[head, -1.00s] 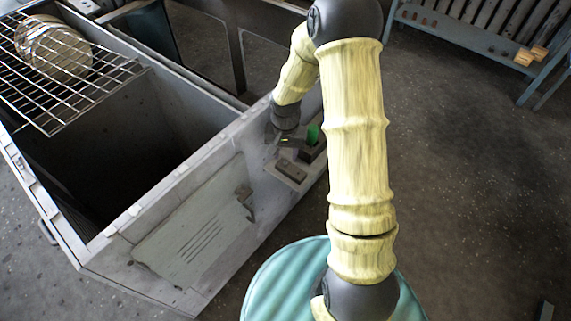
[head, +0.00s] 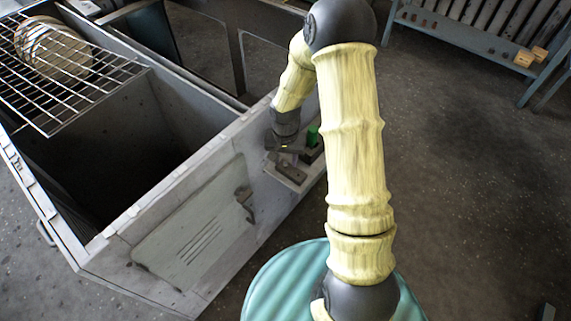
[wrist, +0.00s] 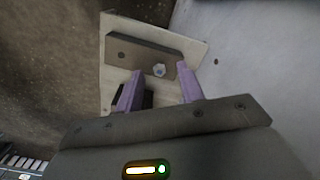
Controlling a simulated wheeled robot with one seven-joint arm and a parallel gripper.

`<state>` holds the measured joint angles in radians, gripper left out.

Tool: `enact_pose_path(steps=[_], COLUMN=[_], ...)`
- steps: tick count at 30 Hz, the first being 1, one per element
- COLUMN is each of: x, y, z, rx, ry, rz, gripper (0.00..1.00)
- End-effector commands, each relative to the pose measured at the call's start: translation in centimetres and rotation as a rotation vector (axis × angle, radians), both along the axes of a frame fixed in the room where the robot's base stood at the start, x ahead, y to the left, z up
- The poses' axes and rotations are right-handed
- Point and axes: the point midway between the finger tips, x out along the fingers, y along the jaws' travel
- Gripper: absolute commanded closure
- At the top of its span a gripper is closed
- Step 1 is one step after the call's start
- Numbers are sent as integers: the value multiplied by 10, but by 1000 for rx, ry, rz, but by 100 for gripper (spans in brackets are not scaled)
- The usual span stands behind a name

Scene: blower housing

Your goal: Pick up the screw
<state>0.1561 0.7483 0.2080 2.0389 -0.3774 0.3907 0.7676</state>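Contact with the screw cannot be told. In the head view my gripper (head: 284,148) is over the small ledge on the housing's side, and the screw cannot be made out there.
A green part (head: 313,136) stands on a dark block close right of my gripper. The grey housing (head: 195,160) has a deep open cavity to the left, with a wire rack (head: 85,85) and round plates on top. A blue bench (head: 470,45) stands back right.

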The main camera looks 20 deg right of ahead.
Motion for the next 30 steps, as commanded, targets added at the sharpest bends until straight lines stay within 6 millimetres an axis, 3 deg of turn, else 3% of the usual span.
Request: enact_pose_path(steps=[15,21,30], x=[0,0,0], y=[0,0,0], z=[-3,-3,-3], rx=[0,0,0], ry=[0,0,0], rz=[0,0,0], gripper=[62,99,99])
